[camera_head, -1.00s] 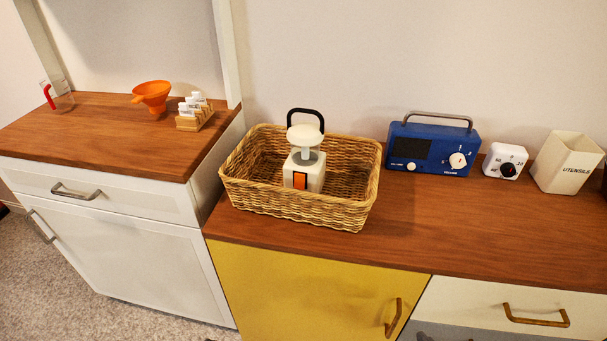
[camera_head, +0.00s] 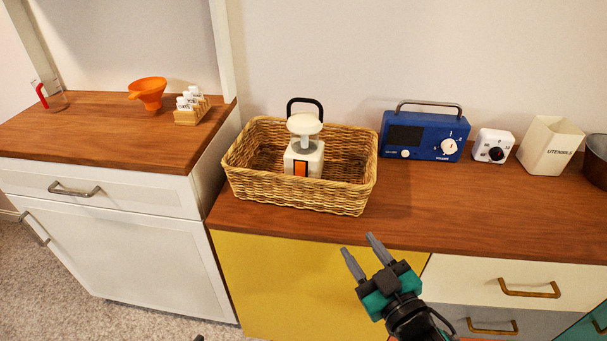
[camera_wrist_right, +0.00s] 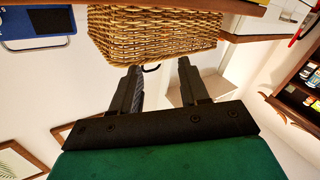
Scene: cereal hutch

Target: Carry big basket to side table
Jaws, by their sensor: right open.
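The big basket (camera_head: 297,193) is tan wicker and stands upright on the brown wooden counter (camera_head: 460,214), near its left end. A white appliance with a black handle (camera_head: 304,150) stands inside it. My right gripper (camera_head: 358,243) is open and empty, in front of the counter, right of and nearer than the basket. The right wrist view shows the basket (camera_wrist_right: 150,36) beyond the open fingers (camera_wrist_right: 158,66), apart from them. My left gripper is not in view. I cannot identify a side table for certain.
A white cabinet (camera_head: 135,190) with a wooden top stands left, holding an orange funnel (camera_head: 148,91), a small rack (camera_head: 192,112) and a glass jug (camera_head: 51,97). Right of the basket are a blue radio (camera_head: 424,136), a white timer (camera_head: 492,146) and a utensils holder (camera_head: 549,146).

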